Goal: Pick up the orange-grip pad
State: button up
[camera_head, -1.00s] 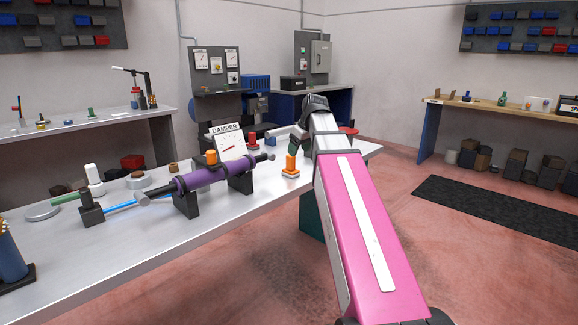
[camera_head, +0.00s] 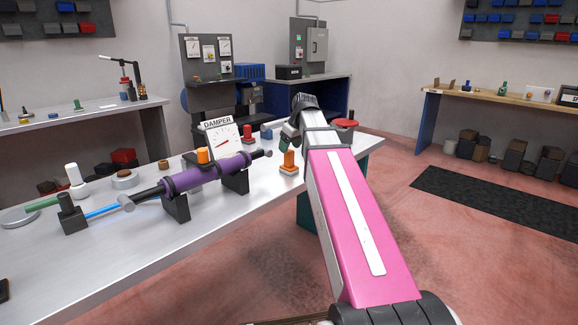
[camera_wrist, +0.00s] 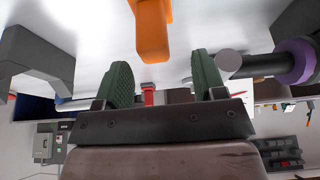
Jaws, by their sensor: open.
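The orange-grip pad (camera_head: 289,164) stands upright on the workbench, an orange handle on a pale base with an orange band. It is right of the purple damper (camera_head: 207,174). My gripper (camera_head: 287,142) is just behind and above it in the head view, partly hidden by my arm. In the wrist view, my green-padded fingers (camera_wrist: 163,80) are spread wide with nothing held between them. The orange handle (camera_wrist: 152,30) shows at the top, lined up sideways with the gap but apart from the fingers. Its base is cut off there.
The damper sits on black stands with a dial sign (camera_head: 222,137) behind it. A red knob (camera_head: 248,134) and a blue piece (camera_head: 266,132) stand near the gripper. A red dish (camera_head: 345,124) is beside my arm. The bench front below the pad is clear.

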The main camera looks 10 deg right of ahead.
aim_at(289, 150)
jog(key=shift+d+x, duration=0.15)
jog(key=shift+x, duration=1.15)
jog(key=shift+d+x, duration=0.1)
jog(key=shift+x, duration=1.2)
jog(key=c, duration=1)
jog(key=shift+c, duration=0.2)
jog(key=shift+w+r, duration=0.1)
notch_tip(289, 150, up, 10)
jog(key=shift+f, duration=0.1)
